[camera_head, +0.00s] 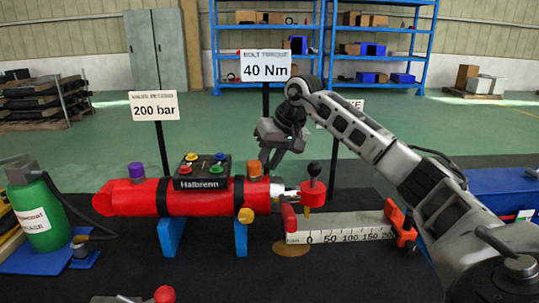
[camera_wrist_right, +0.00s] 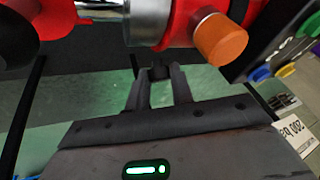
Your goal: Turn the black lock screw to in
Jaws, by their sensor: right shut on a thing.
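A red cylinder (camera_head: 120,200) lies across blue stands, with a silver rod end (camera_head: 284,190) on its right. My right gripper (camera_head: 268,167) reaches down at the far side of the cylinder's right end, beside the orange knob (camera_head: 253,169). In the right wrist view my right gripper (camera_wrist_right: 160,76) is shut on a small black piece, which looks like the black lock screw (camera_wrist_right: 159,70), next to the silver collar (camera_wrist_right: 148,20). The fingertips largely cover the screw, so how far in it sits cannot be told. In the head view the screw is hidden. My left gripper is not in view.
A black button box (camera_head: 202,175) sits on the cylinder. A white ruler (camera_head: 340,236) and a red lever piece (camera_head: 313,190) stand right of it. Sign posts (camera_head: 265,66) rise behind. A green bottle (camera_head: 40,215) stands at left. The dark bench in front is mostly clear.

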